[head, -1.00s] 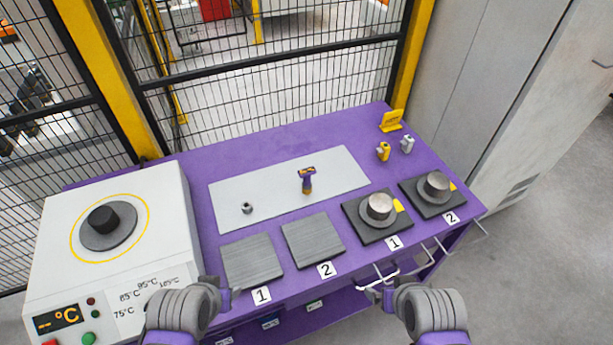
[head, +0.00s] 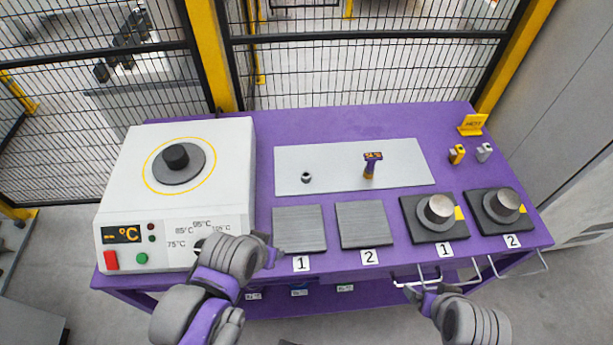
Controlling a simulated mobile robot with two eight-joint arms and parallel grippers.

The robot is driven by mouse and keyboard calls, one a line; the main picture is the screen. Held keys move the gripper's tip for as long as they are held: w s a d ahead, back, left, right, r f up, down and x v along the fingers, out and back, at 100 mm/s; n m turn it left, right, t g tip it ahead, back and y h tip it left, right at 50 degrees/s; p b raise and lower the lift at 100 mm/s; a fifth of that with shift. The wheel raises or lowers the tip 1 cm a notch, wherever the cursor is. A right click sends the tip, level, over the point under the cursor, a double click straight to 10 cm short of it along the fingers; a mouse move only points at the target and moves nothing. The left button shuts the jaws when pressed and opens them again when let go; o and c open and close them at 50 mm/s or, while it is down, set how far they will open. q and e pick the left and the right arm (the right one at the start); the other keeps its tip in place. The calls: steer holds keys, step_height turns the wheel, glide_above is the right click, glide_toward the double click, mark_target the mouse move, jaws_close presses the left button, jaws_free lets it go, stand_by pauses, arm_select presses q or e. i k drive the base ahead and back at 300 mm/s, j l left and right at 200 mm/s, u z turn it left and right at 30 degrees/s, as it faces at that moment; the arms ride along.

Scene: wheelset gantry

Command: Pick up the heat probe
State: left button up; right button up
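The heat probe appears to be the small purple and yellow hand tool (head: 370,172) with a display on its head. It stands on the light grey mat (head: 330,182), right of the mat's middle. My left gripper (head: 274,252) is at the table's front edge, between the heater box and plate 1, well short of the probe. My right gripper (head: 418,292) is in front of the table's front edge, near the white handles. Both grippers are small in view and I cannot make out their finger gaps. Nothing shows in either.
A white heater box (head: 120,205) with a round dark top stands at the left. A small metal nut (head: 306,177) lies on the mat. Two grey plates (head: 299,230) and two dark pads with metal rings (head: 418,222) line the front. A mesh fence (head: 370,75) stands behind.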

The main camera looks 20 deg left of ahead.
mark_target(370, 157)
steer(key=l+u, duration=0.2)
steer(key=u, duration=0.2)
steer(key=l+u, duration=0.2)
steer(key=u, duration=0.2)
steer(key=l+u, duration=0.2)
steer(key=u, duration=0.25)
steer(key=i+l, duration=0.05)
